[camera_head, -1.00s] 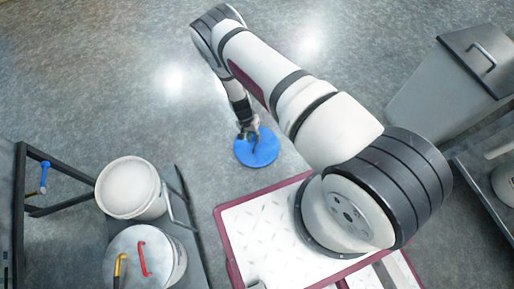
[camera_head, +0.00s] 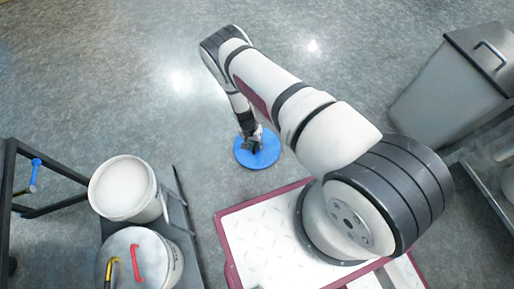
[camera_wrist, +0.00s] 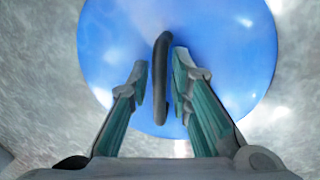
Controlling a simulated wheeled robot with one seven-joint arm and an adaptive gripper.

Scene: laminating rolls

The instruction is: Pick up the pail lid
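The pail lid is a blue disc (camera_head: 268,158) lying on the grey floor in the head view, beyond my base. In the wrist view the lid (camera_wrist: 225,45) fills the upper middle, with a dark curved handle (camera_wrist: 161,80) standing up from it. My gripper (camera_head: 256,146) is right over the lid. In the wrist view my gripper (camera_wrist: 160,82) has its two fingers apart, one on each side of the handle. A narrow gap shows between the handle and each finger. In the head view my gripper hides the handle.
A white pail (camera_head: 122,190) and a second closed container (camera_head: 140,262) with red and yellow-black tools on top stand on a bench at lower left. A grey bin (camera_head: 440,90) stands at right. The floor around the lid is clear.

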